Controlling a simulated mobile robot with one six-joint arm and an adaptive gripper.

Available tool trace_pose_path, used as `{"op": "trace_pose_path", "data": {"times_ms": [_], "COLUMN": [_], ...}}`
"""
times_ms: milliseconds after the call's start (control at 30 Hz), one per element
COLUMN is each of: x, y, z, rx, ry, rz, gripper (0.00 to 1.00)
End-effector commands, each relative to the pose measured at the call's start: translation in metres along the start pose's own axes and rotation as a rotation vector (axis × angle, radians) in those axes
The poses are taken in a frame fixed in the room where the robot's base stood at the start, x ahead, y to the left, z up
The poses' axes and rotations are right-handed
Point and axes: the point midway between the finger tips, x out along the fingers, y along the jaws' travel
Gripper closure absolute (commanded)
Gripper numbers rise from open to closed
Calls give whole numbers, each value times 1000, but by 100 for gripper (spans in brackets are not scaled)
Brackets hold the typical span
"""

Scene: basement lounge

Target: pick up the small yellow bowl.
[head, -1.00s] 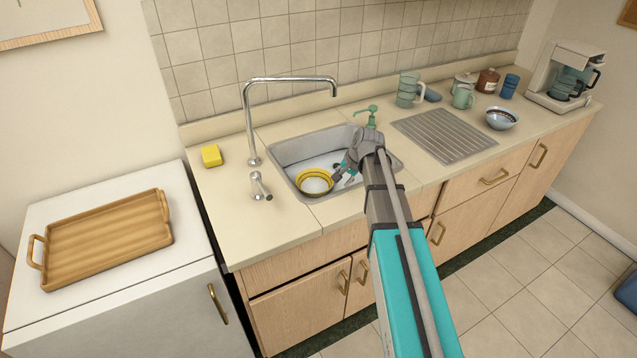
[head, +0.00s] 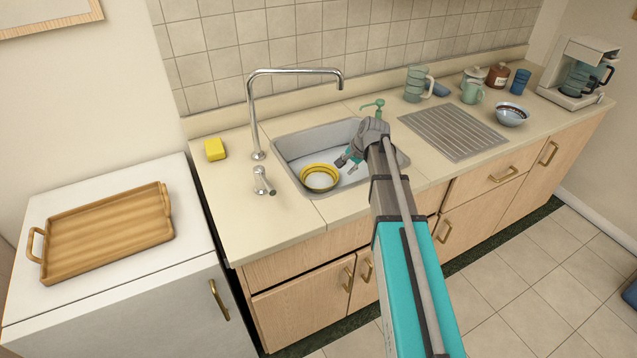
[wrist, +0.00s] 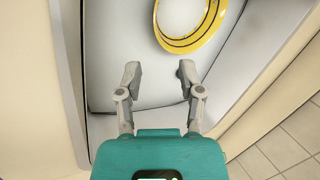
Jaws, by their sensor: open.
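The small yellow bowl (head: 320,177) has a dark stripe and a pale inside. It sits in the left front part of the metal sink (head: 283,146). In the wrist view the bowl (wrist: 180,43) shows at the top, partly cut off, beyond the fingertips. My gripper (head: 346,164) is just right of the bowl in the head view, over the sink, open and empty. In the wrist view my gripper (wrist: 158,72) has its two fingers spread apart, and the bowl is not between them. My arm hides the right part of the sink.
A tall faucet (head: 252,110) and its handle (head: 263,182) stand left of the sink. A soap pump (head: 378,107) is behind it. A yellow sponge (head: 215,149) lies at the left.

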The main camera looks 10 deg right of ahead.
Motion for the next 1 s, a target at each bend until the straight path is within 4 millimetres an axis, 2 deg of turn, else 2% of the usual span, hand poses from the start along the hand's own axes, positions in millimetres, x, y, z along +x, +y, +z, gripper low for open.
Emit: {"op": "trace_pose_path", "data": {"times_ms": [800,1000], "x": [68,80], "y": [3,2], "z": [-2,-2], "rx": [1,1], "ry": [1,1], "rz": [0,0], "gripper": [51,51]}}
